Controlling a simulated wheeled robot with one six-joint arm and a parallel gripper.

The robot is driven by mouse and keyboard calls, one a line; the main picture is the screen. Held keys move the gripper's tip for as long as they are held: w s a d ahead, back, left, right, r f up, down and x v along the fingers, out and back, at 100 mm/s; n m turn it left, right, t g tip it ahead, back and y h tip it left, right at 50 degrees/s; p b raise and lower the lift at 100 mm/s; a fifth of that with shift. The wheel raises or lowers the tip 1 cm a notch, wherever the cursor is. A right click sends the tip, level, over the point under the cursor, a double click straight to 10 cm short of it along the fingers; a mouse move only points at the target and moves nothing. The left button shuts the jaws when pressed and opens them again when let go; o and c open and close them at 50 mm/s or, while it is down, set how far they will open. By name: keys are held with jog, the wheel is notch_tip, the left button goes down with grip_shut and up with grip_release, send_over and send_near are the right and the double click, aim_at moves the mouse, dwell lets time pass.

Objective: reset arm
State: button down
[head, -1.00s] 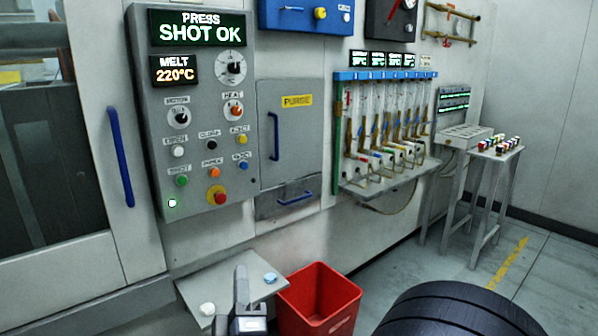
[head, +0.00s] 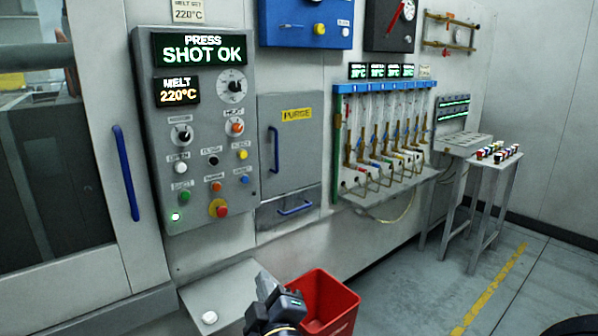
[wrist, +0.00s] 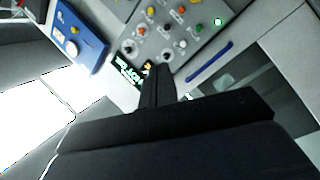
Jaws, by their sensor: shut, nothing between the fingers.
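My gripper (head: 266,284) shows at the bottom of the head view, above the grey shelf (head: 232,278) and beside the red bin (head: 326,300). In the wrist view its fingers (wrist: 158,85) are together with nothing between them. Beyond them, tilted in that view, is the press control panel (wrist: 185,25). In the head view the control panel (head: 206,110) reads SHOT OK and MELT 220°C, with a green lamp lit at its lower left.
A grey purge door (head: 290,150) with a blue handle is right of the panel. A blue-topped tube rack (head: 385,88) hangs further right. A small stand (head: 486,180) holds several coloured pieces. A white round piece (head: 209,317) lies on the shelf.

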jog(key=shift+s+d+r+m+g+p, duration=0.2)
jog(key=shift+d+m+g+p, duration=0.15)
jog(key=shift+d+g+p, duration=0.25)
jog(key=shift+s+d+r+m+g+p, duration=0.1)
jog(key=shift+d+r+m+g+p, duration=0.2)
jog(key=shift+d+g+p, duration=0.35)
jog(key=shift+f, duration=0.1)
jog(key=shift+w+d, duration=0.1)
